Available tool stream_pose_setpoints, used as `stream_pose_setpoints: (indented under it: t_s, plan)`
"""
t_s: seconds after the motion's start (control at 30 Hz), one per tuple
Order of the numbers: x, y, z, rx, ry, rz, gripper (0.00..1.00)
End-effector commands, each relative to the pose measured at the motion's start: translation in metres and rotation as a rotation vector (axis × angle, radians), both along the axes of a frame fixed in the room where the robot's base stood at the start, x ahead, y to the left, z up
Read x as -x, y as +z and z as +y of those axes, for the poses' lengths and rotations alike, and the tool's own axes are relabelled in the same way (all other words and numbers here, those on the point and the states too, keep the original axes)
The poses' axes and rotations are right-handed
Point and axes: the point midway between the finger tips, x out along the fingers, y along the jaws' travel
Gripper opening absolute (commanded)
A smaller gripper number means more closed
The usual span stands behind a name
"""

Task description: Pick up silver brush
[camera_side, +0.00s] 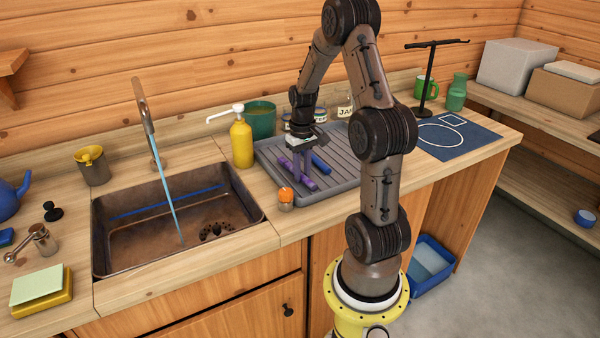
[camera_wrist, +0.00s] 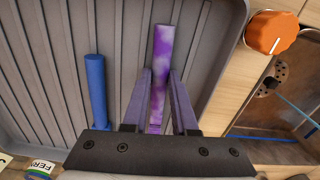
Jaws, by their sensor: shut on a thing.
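My gripper (camera_side: 303,170) points down over the grey ribbed drying tray (camera_side: 345,182). Its fingers are shut on a purple marbled stick (camera_side: 284,164), which lies low at the tray. In the wrist view the same stick (camera_wrist: 160,55) runs away from between the fingertips (camera_wrist: 158,100). A blue stick (camera_side: 320,163) lies beside it on the tray, apart from the fingers; it also shows in the wrist view (camera_wrist: 96,90). I see nothing that is clearly a silver brush. The held stick's near end is hidden by the gripper.
An orange-topped item (camera_side: 286,197) stands by the tray's front left corner. Left are a yellow pump bottle (camera_side: 241,143) and the sink (camera_side: 130,250) with running water. A green pot (camera_side: 262,120) and labelled jars (camera_side: 345,108) stand behind the tray. A black stand (camera_side: 428,80) is at right.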

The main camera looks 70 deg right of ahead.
Motion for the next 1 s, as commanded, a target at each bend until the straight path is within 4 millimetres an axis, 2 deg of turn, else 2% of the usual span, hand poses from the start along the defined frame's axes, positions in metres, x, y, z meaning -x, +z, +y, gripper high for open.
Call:
stream_pose_setpoints:
  t_s: [0.17,0.3,0.6,0.8,1.0]
  plan:
    - [-0.001,0.012,-0.001,0.003,0.000,-0.002,0.00]
    - [-0.001,0.034,-0.001,0.007,0.000,-0.005,0.00]
    - [0.034,0.096,0.047,0.006,0.000,-0.004,0.00]
    - [0.060,0.113,0.081,0.005,0.000,-0.004,0.00]
    - [0.076,0.125,0.103,0.003,0.000,-0.002,0.00]
